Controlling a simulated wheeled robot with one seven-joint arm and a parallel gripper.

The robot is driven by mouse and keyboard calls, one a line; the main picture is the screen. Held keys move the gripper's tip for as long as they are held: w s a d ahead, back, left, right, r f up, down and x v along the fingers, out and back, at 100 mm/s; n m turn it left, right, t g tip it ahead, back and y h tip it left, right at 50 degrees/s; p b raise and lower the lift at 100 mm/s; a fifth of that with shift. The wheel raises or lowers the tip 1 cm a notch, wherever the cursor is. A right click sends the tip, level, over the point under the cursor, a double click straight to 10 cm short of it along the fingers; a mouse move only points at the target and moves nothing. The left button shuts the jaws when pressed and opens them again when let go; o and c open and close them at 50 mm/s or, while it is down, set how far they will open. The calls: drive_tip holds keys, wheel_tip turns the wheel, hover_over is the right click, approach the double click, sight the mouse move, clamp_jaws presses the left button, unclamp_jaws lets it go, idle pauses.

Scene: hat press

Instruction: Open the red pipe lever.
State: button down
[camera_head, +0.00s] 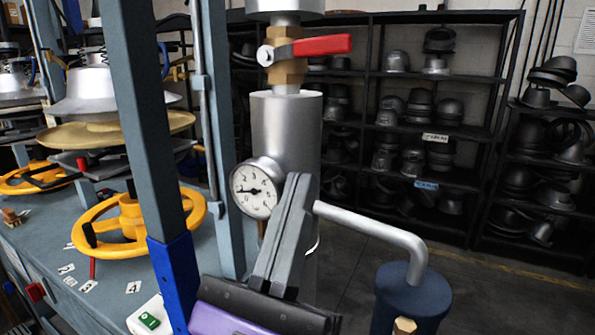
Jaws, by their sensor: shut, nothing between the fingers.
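The red pipe lever (322,45) sticks out to the right from a brass valve (287,66) at the top of a grey metal cylinder (286,122). It lies nearly level, crosswise to the upright pipe. My gripper (299,178) is in the lower middle, its grey fingers pointing up and pressed together with nothing between them. The fingertips are well below the lever in the picture and apart from it. They overlap the lower cylinder and lie just right of a white pressure gauge (254,190), hiding part of the cylinder.
A bent silver pipe (375,233) runs right of my gripper to a dark blue cylinder (412,297). A blue-grey post (146,120) and a yellow handwheel (130,226) stand left, by the workbench (45,260). Dark shelves (446,79) with metal hat moulds fill the back.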

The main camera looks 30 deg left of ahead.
sight(308, 49)
drive_tip(key=w+a+r+p, duration=0.1)
drive_tip(key=w+r+p, duration=0.3)
drive_tip(key=r, duration=0.5)
drive_tip(key=shift+w+a+r, duration=0.15)
drive_tip(key=shift+w+r, duration=0.15)
drive_tip(key=shift+w, duration=0.45)
drive_tip(key=shift+r+n+y+p, duration=0.3)
drive_tip(key=shift+n+y+p, duration=0.45)
drive_tip(key=shift+p, duration=0.25)
